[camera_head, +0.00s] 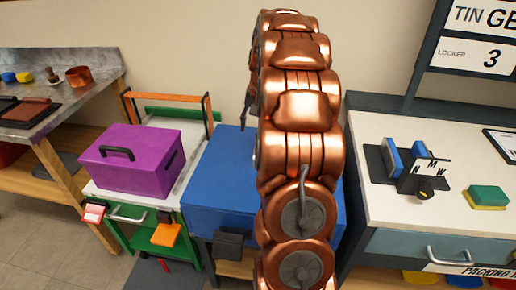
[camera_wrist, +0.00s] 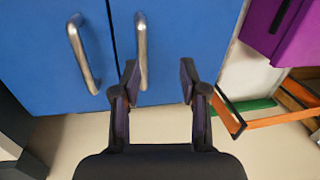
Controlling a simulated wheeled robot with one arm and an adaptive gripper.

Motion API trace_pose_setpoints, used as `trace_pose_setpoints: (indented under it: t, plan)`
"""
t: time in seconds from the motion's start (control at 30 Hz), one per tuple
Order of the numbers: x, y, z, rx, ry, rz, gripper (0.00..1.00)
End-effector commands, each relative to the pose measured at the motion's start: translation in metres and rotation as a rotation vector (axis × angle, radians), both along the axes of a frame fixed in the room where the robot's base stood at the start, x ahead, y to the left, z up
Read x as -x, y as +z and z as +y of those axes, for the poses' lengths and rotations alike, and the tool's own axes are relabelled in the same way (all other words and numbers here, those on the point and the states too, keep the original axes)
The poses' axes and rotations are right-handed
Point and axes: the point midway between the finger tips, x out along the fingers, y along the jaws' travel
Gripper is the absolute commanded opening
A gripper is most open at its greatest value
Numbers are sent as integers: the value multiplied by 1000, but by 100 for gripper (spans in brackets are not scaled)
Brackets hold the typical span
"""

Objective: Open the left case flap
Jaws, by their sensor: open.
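The blue case (camera_head: 215,180) stands at the middle of the head view, partly hidden by my copper arm. In the wrist view it has two blue flaps that look shut, with a dark seam between them. The flap on the right of that view (camera_wrist: 190,30), on the purple box's side, has an upright silver handle (camera_wrist: 141,50). The other flap (camera_wrist: 40,60) has a slanted silver handle (camera_wrist: 82,52). My gripper (camera_wrist: 158,72) is open and empty. Its left finger is close beside the right-hand handle, which shows between the fingers; I cannot tell whether they touch.
A purple box (camera_head: 130,160) sits on a bench left of the case, near an orange frame (camera_head: 168,97). A white-topped counter (camera_head: 390,215) with a drawer stands to the right, holding a dark block with letters (camera_head: 424,175) and a green-yellow sponge (camera_head: 487,197).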

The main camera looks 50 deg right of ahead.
Motion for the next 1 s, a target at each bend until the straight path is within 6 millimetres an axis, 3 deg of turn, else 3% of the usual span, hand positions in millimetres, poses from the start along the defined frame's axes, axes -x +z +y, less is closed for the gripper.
trace_pose_setpoints:
  t: [0.1,0.3,0.53,1.0]
  plan:
    - [-1,-16,-31,-1,-51,-12,43]
    - [0,-24,-49,-1,-83,-19,43]
    - [-3,-38,-48,-1,-83,-19,43]
    - [-12,-97,-41,-1,-81,-18,43]
